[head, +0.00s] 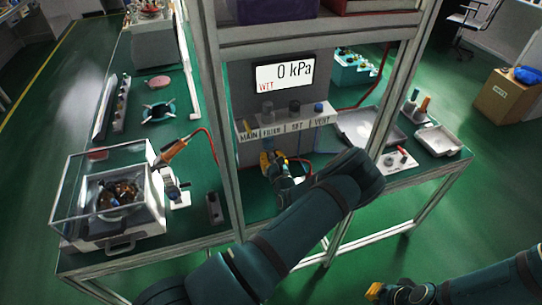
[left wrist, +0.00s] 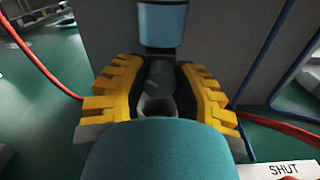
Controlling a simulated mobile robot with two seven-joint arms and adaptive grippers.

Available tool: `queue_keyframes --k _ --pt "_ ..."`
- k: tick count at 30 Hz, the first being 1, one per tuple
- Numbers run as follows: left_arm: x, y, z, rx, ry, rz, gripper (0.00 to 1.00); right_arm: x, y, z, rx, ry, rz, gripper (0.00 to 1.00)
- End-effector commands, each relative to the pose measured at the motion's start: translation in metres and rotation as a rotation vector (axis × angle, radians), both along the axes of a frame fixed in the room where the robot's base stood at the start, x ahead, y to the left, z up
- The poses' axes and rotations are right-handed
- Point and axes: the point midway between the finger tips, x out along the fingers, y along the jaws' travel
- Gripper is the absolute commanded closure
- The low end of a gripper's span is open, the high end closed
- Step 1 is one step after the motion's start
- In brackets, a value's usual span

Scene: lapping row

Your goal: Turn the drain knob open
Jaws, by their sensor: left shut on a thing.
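The drain knob (left wrist: 158,88) is a dark grey knob below a blue cylinder (left wrist: 162,24) in the left wrist view. My left gripper (left wrist: 160,95) has its yellow ridged fingers on both sides of the knob and is shut on it. A white plate reading SHUT (left wrist: 285,169) lies at the lower right of that view. In the head view my left gripper (head: 283,168) is under the labelled shelf, and the knob is hidden there. My right gripper (head: 385,292) is low at the right, away from the bench; its yellow tip shows but not its opening.
The display (head: 285,74) reads 0 kPa and WET. The shelf (head: 284,127) below it is labelled MAIN, FILTER, SET and VENT and carries knobs. Frame posts (head: 215,110) stand beside the panel. A clear-lidded box (head: 108,195) is at left; trays (head: 368,127) are at right. Red hoses run nearby.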

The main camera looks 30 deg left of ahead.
Motion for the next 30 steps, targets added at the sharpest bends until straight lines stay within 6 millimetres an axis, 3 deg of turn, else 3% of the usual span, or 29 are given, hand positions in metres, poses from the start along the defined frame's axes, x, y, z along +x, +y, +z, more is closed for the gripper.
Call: queue_keyframes --k 18,30 --pt "0.000 0.000 0.000 -0.300 -0.350 0.000 1.00 0.000 -0.001 0.014 0.003 -0.001 0.000 1.00" --pt "0.000 0.000 0.000 -0.379 -0.444 0.000 1.00 0.000 -0.001 0.014 0.003 -0.001 0.000 1.00"
